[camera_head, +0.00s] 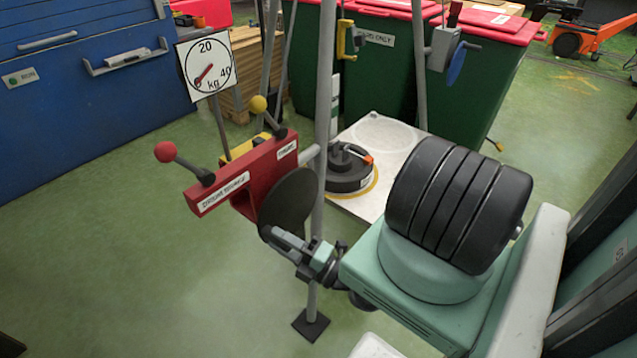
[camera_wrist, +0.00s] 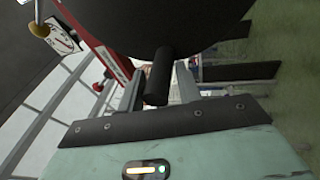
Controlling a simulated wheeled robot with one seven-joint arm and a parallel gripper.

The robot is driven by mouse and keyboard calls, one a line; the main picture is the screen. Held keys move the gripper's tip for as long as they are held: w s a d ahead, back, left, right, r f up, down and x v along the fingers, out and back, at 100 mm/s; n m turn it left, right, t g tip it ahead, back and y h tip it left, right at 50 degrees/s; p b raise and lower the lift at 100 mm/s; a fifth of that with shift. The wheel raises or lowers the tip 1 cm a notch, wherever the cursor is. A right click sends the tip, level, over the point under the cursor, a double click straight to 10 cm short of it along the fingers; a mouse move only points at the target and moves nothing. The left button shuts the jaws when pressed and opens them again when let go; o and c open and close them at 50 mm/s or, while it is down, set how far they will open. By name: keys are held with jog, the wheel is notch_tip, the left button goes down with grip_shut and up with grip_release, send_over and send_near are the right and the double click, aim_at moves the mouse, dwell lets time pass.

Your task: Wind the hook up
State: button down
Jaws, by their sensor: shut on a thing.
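A red winch box (camera_head: 245,178) with a black disc crank (camera_head: 288,200) on its side is fixed to a grey pole. My gripper (camera_head: 275,240) is at the disc's lower edge. In the wrist view, the gripper (camera_wrist: 159,84) has its two fingers on either side of the black crank handle (camera_wrist: 160,68), which stands out from the disc (camera_wrist: 150,22); it is shut on this handle. A yellow C-shaped piece (camera_head: 345,40), which looks like the hook, hangs high behind the pole. A black round weight (camera_head: 349,170) with an orange-tipped handle sits on a pale platform, apart from it.
Levers with a red knob (camera_head: 166,151) and a yellow knob (camera_head: 258,104) stick out from the winch box. A dial scale (camera_head: 207,65) stands behind it. Green bins (camera_head: 375,88) stand behind; open floor lies left.

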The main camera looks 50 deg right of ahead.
jog(key=shift+r+m, duration=0.4)
jog(key=shift+r, duration=0.1)
jog(key=shift+d, duration=0.1)
jog(key=shift+d+r+m+t+h, duration=0.1)
jog(key=shift+r+m+t+h, duration=0.1)
jog(key=shift+r+m+h, duration=0.4)
jog(key=shift+d+r+m+t+h, duration=0.1)
jog(key=shift+r+m+t, duration=0.15)
jog(key=shift+m, duration=0.6)
jog(key=shift+d+r+m+t+h, duration=0.15)
jog(key=shift+r+m+h, duration=0.2)
jog(key=shift+m, duration=0.4)
jog(key=shift+r, duration=0.1)
jog(key=shift+m+b, duration=0.3)
jog(key=shift+d+r+m+h, duration=0.2)
jog(key=shift+r+m+h, duration=0.25)
jog(key=shift+m, duration=0.45)
jog(key=shift+d+r+m+h, duration=0.25)
jog(key=shift+r+m+h, duration=0.15)
jog(key=shift+m, duration=0.35)
jog(key=shift+d+r+m+h, duration=0.3)
jog(key=shift+m+h, duration=0.1)
jog(key=shift+m, duration=0.35)
